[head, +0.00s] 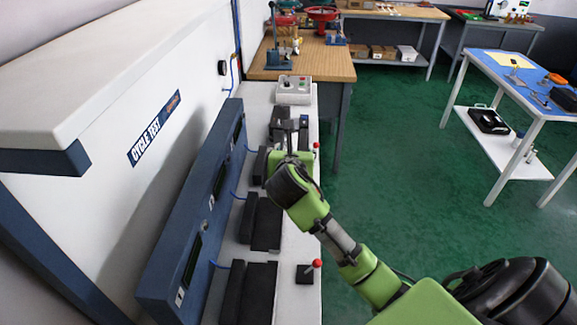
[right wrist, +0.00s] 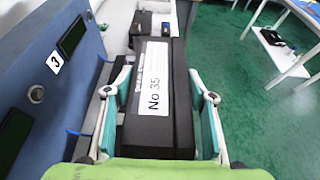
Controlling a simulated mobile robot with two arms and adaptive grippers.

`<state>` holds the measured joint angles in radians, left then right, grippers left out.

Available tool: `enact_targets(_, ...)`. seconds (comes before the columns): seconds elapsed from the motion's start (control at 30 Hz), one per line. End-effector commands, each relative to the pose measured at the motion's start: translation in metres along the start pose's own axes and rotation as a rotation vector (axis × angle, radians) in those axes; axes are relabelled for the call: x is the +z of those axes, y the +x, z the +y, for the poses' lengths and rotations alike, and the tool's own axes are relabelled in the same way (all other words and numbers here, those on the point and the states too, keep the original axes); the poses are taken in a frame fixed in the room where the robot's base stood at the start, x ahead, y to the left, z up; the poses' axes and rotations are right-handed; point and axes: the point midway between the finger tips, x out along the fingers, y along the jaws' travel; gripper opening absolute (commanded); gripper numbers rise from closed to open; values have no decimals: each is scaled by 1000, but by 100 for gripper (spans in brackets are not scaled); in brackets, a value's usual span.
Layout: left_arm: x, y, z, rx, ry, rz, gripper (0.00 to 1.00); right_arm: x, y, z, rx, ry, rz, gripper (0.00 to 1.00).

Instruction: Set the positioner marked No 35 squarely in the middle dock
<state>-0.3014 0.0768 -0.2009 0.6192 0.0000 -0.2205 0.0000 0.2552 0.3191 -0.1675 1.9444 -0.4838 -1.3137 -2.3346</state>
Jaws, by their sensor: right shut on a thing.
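The positioner marked No 35 (right wrist: 152,90) is a black block with a white label. My right gripper (right wrist: 160,110) is shut on it, one finger on each side. In the head view the right gripper (head: 289,158) is beside the far black dock (head: 260,165) and partly hides the block. Whether the block touches anything below is hidden. The middle dock (head: 264,225) is a black two-part block on the white bench, nearer than the gripper. The near dock (head: 258,292) is at the bottom of the picture. My left gripper is in neither view.
A blue panel (head: 190,230) with displays runs along the left of the bench, with blue cables to the docks. Red-knobbed levers (head: 317,264) stand at the right edge. A grey control box (head: 293,90) and a dark device (head: 284,122) are farther back.

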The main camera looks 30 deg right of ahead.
Motion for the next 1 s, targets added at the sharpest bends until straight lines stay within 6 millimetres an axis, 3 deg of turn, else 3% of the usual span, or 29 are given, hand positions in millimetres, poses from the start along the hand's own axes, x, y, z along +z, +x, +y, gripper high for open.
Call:
enact_targets(0.3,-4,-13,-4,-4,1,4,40,-46,-39,40,3,2,-5,0)
enact_targets(0.5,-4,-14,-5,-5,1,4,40,-82,-44,54,2,2,-6,0)
enact_targets(0.87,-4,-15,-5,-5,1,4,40,-110,-50,66,3,1,-7,0)
enact_targets(1.0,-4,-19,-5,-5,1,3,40,-126,-43,66,1,-1,-8,0)
